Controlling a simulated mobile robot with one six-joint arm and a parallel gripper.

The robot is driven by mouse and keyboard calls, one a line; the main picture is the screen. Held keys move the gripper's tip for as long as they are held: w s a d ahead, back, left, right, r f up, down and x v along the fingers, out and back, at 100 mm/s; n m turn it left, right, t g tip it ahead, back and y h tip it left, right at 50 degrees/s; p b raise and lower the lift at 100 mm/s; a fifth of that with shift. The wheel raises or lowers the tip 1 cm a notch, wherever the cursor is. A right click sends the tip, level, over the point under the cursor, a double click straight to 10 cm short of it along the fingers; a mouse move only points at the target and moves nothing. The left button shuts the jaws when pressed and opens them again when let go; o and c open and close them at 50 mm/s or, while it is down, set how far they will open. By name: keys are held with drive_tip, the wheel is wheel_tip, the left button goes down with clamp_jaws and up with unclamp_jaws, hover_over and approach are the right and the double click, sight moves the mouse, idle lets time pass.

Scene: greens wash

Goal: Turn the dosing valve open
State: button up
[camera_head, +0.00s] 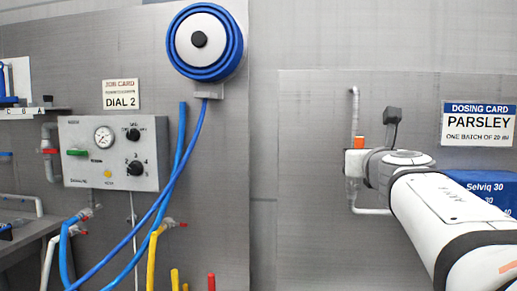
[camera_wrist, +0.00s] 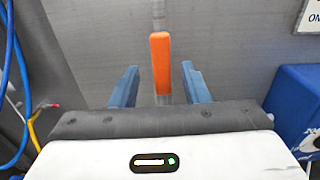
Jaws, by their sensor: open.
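The dosing valve shows as an orange lever handle (camera_wrist: 161,68) in the wrist view, standing upright in line with the grey pipe (camera_wrist: 158,12) behind it. My gripper (camera_wrist: 161,84) is open, with one blue finger on each side of the handle.
A blue Selviq 30 container (camera_head: 482,188) stands right of my arm, below the dosing card (camera_head: 478,124) reading PARSLEY. A control panel (camera_head: 112,153) with gauge and knobs, a blue hose reel (camera_head: 204,41) and hanging hoses are at left. The wall between is bare.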

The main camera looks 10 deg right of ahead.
drive_tip(key=v, duration=0.3)
drive_tip(key=shift+s+p, duration=0.2)
drive_tip(key=shift+p, duration=0.1)
